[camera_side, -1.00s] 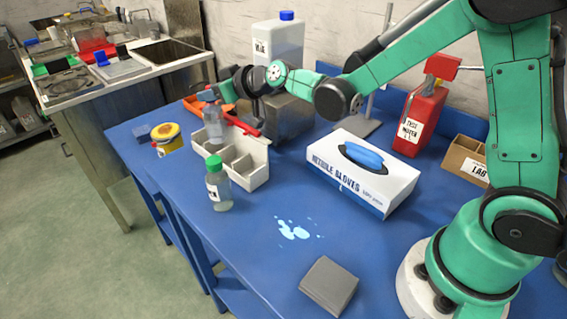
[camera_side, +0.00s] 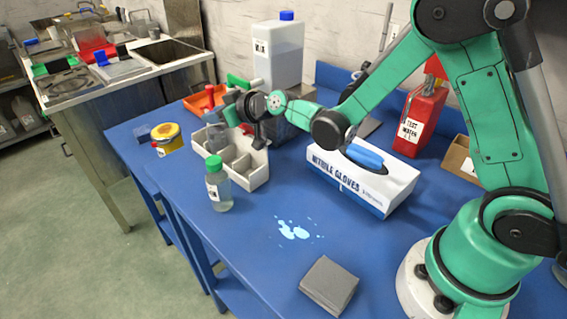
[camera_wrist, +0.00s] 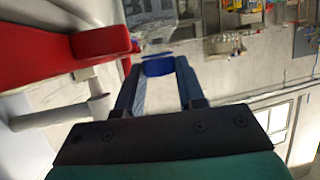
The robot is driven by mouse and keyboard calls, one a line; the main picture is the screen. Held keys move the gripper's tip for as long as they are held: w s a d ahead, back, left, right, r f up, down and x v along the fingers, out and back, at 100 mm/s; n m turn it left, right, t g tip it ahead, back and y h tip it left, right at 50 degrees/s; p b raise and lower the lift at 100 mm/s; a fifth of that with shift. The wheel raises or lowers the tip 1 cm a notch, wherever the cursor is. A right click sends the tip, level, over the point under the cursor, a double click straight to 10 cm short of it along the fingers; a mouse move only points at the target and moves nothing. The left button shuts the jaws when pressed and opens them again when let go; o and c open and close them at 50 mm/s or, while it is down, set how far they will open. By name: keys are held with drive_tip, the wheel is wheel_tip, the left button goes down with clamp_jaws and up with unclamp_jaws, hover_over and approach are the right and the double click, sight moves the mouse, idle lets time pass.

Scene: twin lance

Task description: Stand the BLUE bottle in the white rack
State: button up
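The white rack (camera_side: 250,180) stands on the blue table at left of centre, its compartments open at the top. A clear, greyish bottle (camera_side: 217,146) is upright at the rack's far left end, its lower part behind the rack wall; its cap is hidden in the side view. My gripper (camera_side: 226,114) is just above that end, its fingers hard to make out there. In the wrist view a blue cap (camera_wrist: 158,66) sits between the fingertips of my gripper (camera_wrist: 160,75), which look closed on its sides. A green-capped bottle (camera_side: 218,186) stands in front of the rack.
A large white jug (camera_side: 278,52) stands behind my gripper. The glove box (camera_side: 362,182) is to the right. A red part (camera_wrist: 100,43) is close in the wrist view.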

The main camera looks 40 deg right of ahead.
drive_tip(key=o, duration=0.5)
drive_tip(key=shift+v, duration=2.85)
drive_tip(key=s+d+m+g+h, duration=0.1)
drive_tip(key=s+g, duration=0.1)
drive_tip(key=s, duration=0.3)
drive_tip(key=s+d+r+m+g+h, duration=0.1)
drive_tip(key=s+g, duration=0.1)
drive_tip(key=s, duration=0.4)
drive_tip(key=s+d+r+g+h, duration=0.1)
drive_tip(key=s+g, duration=0.1)
drive_tip(key=s, duration=0.4)
drive_tip(key=shift+s+m, duration=0.1)
drive_tip(key=shift+m, duration=0.3)
